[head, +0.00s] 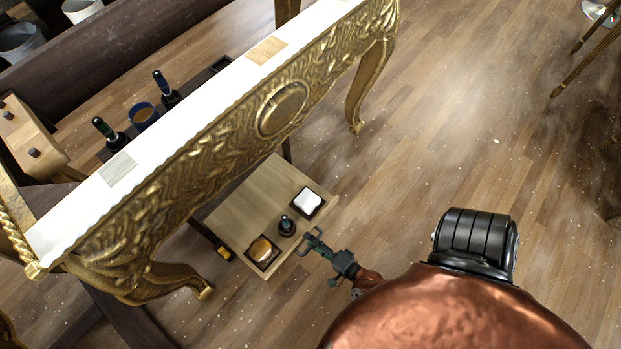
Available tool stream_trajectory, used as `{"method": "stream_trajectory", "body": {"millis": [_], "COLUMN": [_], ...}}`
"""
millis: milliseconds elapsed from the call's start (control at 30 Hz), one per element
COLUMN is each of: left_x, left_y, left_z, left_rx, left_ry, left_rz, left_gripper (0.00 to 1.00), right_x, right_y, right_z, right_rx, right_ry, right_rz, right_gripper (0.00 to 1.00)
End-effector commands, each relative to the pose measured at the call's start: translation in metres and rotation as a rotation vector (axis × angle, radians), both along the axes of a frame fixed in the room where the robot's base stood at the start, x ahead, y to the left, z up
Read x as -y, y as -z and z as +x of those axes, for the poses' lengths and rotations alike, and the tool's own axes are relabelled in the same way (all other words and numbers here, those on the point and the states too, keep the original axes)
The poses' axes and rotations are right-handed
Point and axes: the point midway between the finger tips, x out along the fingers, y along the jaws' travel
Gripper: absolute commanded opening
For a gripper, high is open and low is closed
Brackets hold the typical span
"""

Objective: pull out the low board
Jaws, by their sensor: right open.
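The low board (256,197) is a pale wooden shelf under the gilt console (215,135). Its front part sticks out past the console's carved front. The board's back part is hidden under the console top. My left gripper is not in view.
Two dark bottles (107,134) and a blue-rimmed cup (143,115) stand behind the console. The console's curved gold legs (366,88) flank the board. A small yellow-and-black thing (223,253) is near the board's left side.

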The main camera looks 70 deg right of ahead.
Motion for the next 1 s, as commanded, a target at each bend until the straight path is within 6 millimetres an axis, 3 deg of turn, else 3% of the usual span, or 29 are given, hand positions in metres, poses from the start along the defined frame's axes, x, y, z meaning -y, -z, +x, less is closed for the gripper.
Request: {"method": "stream_trajectory", "body": {"millis": [33, 167, 300, 367, 433, 467, 1000], "left_x": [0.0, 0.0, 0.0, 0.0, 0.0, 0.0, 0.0], "left_y": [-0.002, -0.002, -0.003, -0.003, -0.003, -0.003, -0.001], "left_z": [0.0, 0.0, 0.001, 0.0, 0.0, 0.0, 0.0], "left_rx": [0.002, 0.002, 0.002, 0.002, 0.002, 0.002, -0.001], "left_ry": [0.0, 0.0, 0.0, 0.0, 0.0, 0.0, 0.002], "left_rz": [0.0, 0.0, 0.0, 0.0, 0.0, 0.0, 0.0], "left_gripper": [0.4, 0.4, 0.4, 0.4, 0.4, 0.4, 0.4], "right_x": [0.001, 0.001, 0.001, 0.001, 0.001, 0.001, 0.0], "right_y": [-0.023, -0.046, -0.064, -0.069, -0.072, -0.073, -0.071], "right_z": [0.007, 0.007, 0.007, 0.008, 0.008, 0.007, 0.006], "right_rx": [0.033, 0.035, 0.034, 0.035, 0.032, 0.03, 0.024], "right_ry": [0.007, 0.008, 0.008, 0.007, 0.006, 0.005, 0.001], "right_rz": [-0.009, -0.01, -0.011, -0.01, -0.01, -0.01, -0.007], "right_gripper": [0.32, 0.59, 0.72, 0.53, 0.2, 0.17, 0.17]}}
